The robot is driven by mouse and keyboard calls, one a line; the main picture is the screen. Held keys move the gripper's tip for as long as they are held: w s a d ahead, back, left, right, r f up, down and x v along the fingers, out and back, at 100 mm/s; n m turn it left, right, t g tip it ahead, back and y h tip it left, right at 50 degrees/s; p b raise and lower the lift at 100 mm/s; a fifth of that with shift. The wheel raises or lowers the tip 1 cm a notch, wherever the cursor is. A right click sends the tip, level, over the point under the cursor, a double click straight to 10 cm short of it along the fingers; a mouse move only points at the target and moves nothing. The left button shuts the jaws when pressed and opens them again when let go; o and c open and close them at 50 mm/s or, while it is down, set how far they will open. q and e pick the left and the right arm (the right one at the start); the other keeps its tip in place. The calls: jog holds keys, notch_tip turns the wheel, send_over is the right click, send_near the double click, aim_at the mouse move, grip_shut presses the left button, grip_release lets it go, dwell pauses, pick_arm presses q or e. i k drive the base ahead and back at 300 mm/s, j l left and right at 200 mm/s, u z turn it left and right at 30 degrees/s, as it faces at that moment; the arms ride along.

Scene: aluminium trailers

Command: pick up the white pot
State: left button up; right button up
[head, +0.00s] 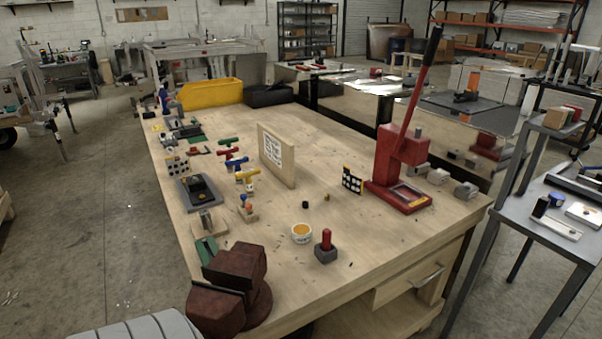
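A small white pot (301,235) with an orange-yellow top and dark marks on its side stands upright on the wooden workbench (335,270), near the front. A grey block with a red knob (326,246) stands just to its right and closer to me. Neither of my grippers shows in the head view, and nothing is seen touching the pot.
A brown vise (235,285) sits at the bench's near left corner. A red press (402,165) with a long raised lever stands on the right. An upright wooden board (277,155) is behind the pot. Several small tools line the left edge. Bare wood surrounds the pot.

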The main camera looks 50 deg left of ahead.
aim_at(301, 232)
jog(key=u, duration=1.6)
jog(key=i+l+u, duration=0.1)
